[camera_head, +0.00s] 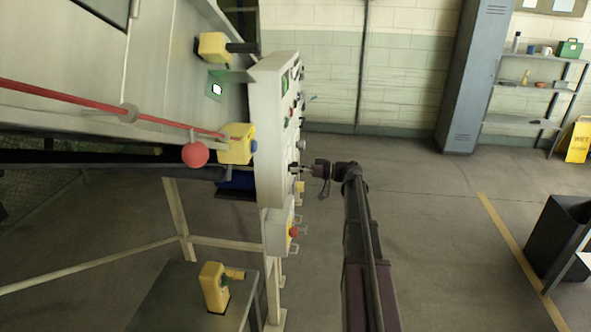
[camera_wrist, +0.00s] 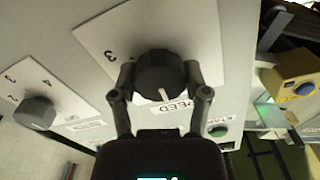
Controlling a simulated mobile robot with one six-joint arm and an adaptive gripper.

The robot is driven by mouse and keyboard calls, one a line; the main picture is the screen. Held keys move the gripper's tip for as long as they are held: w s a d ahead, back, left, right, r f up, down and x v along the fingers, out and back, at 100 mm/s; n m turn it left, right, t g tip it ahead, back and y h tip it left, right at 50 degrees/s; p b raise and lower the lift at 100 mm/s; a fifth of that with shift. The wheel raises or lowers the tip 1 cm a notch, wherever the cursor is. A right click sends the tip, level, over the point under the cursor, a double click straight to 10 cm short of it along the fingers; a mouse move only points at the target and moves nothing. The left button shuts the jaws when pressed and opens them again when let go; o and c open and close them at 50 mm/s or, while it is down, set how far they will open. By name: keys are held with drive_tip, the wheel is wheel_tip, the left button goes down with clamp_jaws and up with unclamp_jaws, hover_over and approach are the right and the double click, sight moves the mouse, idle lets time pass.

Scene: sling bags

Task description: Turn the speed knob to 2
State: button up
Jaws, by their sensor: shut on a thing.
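The speed knob (camera_wrist: 160,72) is a dark round knob on a white dial plate (camera_wrist: 105,32) in the wrist view. Its white pointer mark faces down in that picture, toward the partly hidden SPEED label (camera_wrist: 178,107). A digit 3 shows on the plate left of the knob; the other digits are hidden. My gripper (camera_wrist: 160,77) has one finger on each side of the knob and is shut on it. In the head view my gripper (camera_head: 309,170) reaches the front of the grey control panel (camera_head: 271,130), which is seen nearly edge-on.
A second grey knob (camera_wrist: 38,112) with its own numbered plate sits left on the panel. A green button (camera_wrist: 218,131) is close to my right finger. A lower box with a red button (camera_head: 294,232) hangs under the panel.

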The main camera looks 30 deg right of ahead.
drive_tip(key=m, duration=1.1)
drive_tip(key=shift+w+d, duration=0.1)
idle(0.4)
drive_tip(key=o, duration=1.1)
drive_tip(key=shift+o, duration=0.2)
drive_tip(key=v, duration=1.2)
